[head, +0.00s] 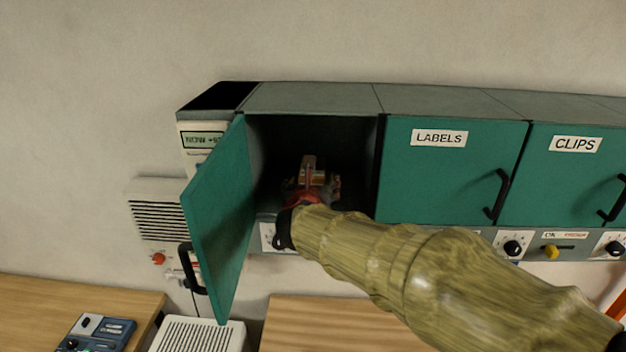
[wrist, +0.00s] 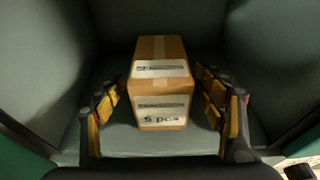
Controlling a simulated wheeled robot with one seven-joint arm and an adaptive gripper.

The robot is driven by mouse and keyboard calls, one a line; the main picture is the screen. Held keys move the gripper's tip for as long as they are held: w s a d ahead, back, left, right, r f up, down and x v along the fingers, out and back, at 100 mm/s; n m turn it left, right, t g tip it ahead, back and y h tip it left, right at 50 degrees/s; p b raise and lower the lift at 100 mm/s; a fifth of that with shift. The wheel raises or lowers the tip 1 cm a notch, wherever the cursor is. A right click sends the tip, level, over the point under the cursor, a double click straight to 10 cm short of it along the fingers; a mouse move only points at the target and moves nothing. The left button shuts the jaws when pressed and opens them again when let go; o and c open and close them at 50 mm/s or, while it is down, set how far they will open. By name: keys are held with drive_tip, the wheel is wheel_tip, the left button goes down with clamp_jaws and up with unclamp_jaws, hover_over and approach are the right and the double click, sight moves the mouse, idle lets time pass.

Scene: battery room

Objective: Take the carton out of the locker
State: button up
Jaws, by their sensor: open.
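The carton (wrist: 160,80) is a brown box with white labels, one reading "5 pcs". It stands upright on the floor of the open locker (head: 312,126); in the head view the carton (head: 314,163) is small and partly hidden by my gripper. My gripper (wrist: 162,115) is open inside the locker, with one yellow-padded finger on each side of the carton. A gap shows between the carton and each finger. In the head view my gripper (head: 312,188) reaches in through the locker's opening. The locker's green door (head: 217,220) is swung open to the left.
Closed green lockers marked "LABELS" (head: 439,170) and "CLIPS" (head: 572,175) stand to the right. A strip with knobs runs below them. The locker's side walls are close around my gripper. A wooden bench (head: 330,325) and a white vented box (head: 198,335) lie below.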

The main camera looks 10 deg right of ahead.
drive_tip(key=shift+x, duration=1.5)
drive_tip(key=shift+r, duration=0.1)
drive_tip(key=shift+c, duration=1.4)
drive_tip(key=c, duration=1.2)
drive_tip(key=shift+c, duration=0.5)
drive_tip(key=shift+r, duration=0.15)
